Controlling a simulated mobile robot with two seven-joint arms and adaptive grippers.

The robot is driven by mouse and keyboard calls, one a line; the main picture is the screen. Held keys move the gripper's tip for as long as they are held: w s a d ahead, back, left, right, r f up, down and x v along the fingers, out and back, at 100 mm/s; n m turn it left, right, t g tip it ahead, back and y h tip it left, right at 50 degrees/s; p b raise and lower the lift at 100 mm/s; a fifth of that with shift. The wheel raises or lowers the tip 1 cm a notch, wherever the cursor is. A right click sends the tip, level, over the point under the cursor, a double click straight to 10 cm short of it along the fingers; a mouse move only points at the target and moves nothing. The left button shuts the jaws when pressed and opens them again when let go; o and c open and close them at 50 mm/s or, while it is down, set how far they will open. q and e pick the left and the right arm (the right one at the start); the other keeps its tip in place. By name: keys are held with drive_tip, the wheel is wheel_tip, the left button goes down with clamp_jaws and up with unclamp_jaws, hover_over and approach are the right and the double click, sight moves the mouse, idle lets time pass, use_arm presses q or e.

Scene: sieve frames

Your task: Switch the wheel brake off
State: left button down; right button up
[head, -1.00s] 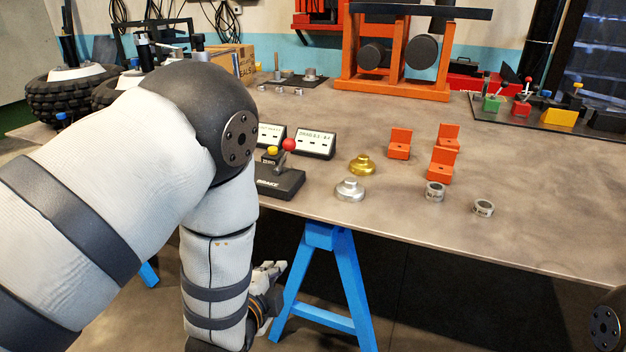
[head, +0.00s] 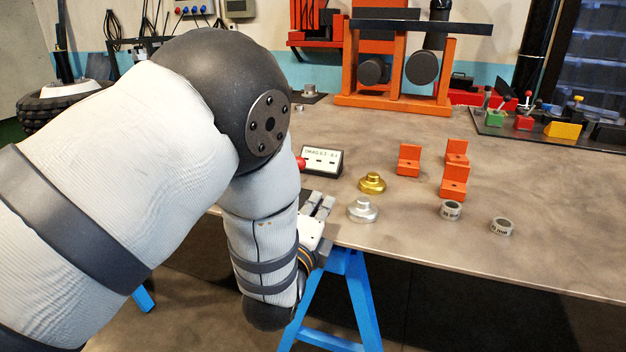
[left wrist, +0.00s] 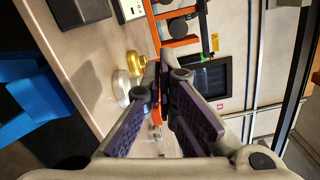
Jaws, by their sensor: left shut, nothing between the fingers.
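The wheel brake is mostly hidden behind my left arm in the head view. Only its red lever knob (head: 301,163) shows, just left of the white label sign (head: 322,161). My left gripper (head: 320,205) is at the table's front edge, left of the silver knob-shaped piece (head: 362,211). It is shut and empty, its fingers pointing toward the table. In the left wrist view the fingers (left wrist: 164,80) come together in front of the camera. A black block (left wrist: 88,10) at the top there may be the brake base; I cannot tell. My right gripper is out of view.
A gold piece (head: 372,183) stands behind the silver one. Orange brackets (head: 454,181) and metal rings (head: 451,210) lie farther right. An orange frame (head: 392,70) stands at the back. A blue trestle (head: 350,300) supports the table (head: 560,245). The right front of the table is open.

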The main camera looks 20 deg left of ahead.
use_arm(q)
drive_tip(key=w, duration=0.6)
drive_tip(key=shift+a+f+b, duration=0.1)
drive_tip(key=shift+f+b, duration=0.1)
drive_tip(key=shift+b, duration=0.15)
drive_tip(key=a, duration=0.1)
drive_tip(key=w+a+r, duration=0.1)
drive_tip(key=a, duration=0.1)
drive_tip(key=shift+w+r, duration=0.15)
drive_tip(key=shift+w, duration=0.15)
drive_tip(key=shift+w+a, duration=0.1)
drive_tip(key=shift+a, duration=0.3)
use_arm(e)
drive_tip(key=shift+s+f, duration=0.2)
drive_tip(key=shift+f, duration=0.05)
use_arm(q)
drive_tip(key=shift+r, duration=0.1)
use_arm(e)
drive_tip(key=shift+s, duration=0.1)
